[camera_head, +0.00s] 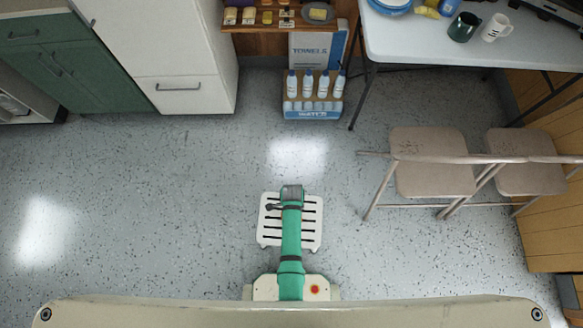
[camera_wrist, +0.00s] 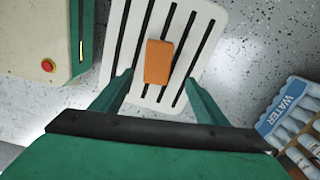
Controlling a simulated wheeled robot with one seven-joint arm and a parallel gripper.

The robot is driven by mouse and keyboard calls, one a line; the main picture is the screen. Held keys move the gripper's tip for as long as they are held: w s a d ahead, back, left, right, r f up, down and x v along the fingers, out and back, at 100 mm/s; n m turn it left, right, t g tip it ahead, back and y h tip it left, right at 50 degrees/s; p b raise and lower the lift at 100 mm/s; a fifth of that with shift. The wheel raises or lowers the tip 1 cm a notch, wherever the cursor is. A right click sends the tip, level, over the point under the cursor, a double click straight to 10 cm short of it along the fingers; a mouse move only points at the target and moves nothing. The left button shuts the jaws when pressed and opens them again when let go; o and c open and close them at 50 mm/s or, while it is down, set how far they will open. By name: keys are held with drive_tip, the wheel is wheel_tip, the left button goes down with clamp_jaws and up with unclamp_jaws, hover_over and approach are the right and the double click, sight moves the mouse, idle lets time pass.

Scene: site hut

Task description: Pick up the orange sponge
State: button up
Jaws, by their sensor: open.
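The orange sponge (camera_wrist: 158,62) is a small block lying on a white slatted stool (camera_wrist: 212,22). In the wrist view it lies between the two green fingers of my gripper (camera_wrist: 160,77). The fingers are spread wide, with a gap on each side of the sponge, and hold nothing. I cannot tell how far above the sponge they are. In the head view the stool (camera_head: 312,236) stands on the floor in front of my base. My green arm reaches over its middle there, and the sponge is hidden from that view.
A pack of water bottles (camera_head: 312,113) stands on the floor beyond the stool and also shows in the wrist view (camera_wrist: 290,117). Folding chairs (camera_head: 432,160) and a table (camera_head: 420,40) are at the right. Cabinets (camera_head: 180,55) are at the back left. Floor around the stool is clear.

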wheel_tip(320, 180, down, 4)
drive_tip(key=shift+f, duration=0.15)
drive_tip(key=shift+s+a+f, duration=0.1)
drive_tip(key=shift+s+f, duration=0.1)
drive_tip(key=shift+f, duration=0.75)
drive_tip(key=shift+s+f, duration=0.15)
drive_tip(key=shift+f, duration=0.8)
drive_tip(key=shift+w+f, duration=0.1)
drive_tip(key=shift+f, duration=0.85)
drive_tip(key=c, duration=1.1)
